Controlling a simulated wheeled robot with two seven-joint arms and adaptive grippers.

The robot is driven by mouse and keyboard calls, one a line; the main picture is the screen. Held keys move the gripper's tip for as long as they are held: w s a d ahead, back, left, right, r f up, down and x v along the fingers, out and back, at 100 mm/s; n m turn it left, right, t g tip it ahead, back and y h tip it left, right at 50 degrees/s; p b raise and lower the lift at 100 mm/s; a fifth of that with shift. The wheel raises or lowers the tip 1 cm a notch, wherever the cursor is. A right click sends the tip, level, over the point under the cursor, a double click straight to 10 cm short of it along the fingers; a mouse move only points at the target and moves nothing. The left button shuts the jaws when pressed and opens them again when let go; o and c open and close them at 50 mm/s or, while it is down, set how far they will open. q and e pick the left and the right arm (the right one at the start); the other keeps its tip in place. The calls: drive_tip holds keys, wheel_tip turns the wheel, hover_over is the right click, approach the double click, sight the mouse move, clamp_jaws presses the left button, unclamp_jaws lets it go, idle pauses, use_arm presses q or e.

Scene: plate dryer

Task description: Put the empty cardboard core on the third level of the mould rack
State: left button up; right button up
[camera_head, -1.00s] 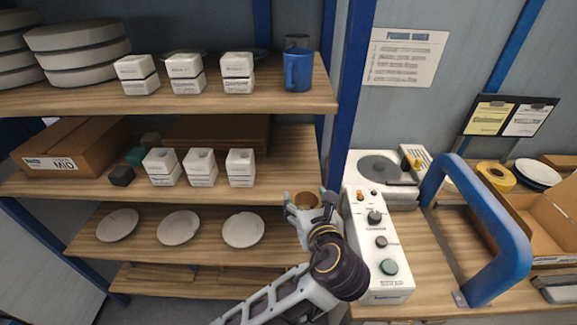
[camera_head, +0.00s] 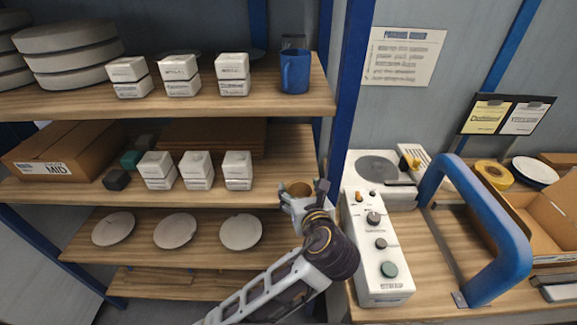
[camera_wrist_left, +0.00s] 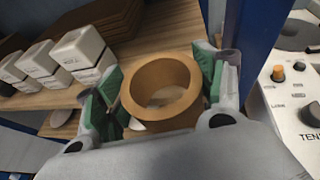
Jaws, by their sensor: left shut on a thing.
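The brown cardboard core (camera_head: 298,188), a short hollow ring, is in my left gripper (camera_head: 304,194). In the left wrist view the core (camera_wrist_left: 165,118) sits with its open end up between the two green-padded fingers (camera_wrist_left: 160,92). The gripper is shut on its sides. The mould rack (camera_head: 215,100) is the wooden shelving at left with blue posts. My gripper holds the core at the right end of the rack, by the front edge of the shelf with the brown box (camera_head: 95,150). My right gripper is not in view.
White mould blocks (camera_head: 197,170) stand mid-shelf, with bare board to their right. Round plates (camera_head: 175,231) lie one shelf below. A blue mug (camera_head: 295,72) and more blocks stand above. A blue post (camera_head: 345,110) and a white control box (camera_head: 378,250) are close at right.

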use_arm(q)
drive_tip(key=w+a, duration=0.1)
drive_tip(key=w, duration=0.4)
drive_tip(key=w+a+p, duration=0.1)
drive_tip(key=w, duration=0.4)
drive_tip(key=w+a, duration=0.1)
drive_tip(key=w, duration=0.4)
drive_tip(key=shift+p, duration=0.35)
drive_tip(key=shift+f, duration=1.75)
drive_tip(key=shift+f+p, duration=0.1)
drive_tip(key=shift+p, duration=0.25)
drive_tip(key=o, duration=0.9)
drive_tip(key=shift+b+v, duration=0.6)
drive_tip(key=shift+v, duration=5.4)
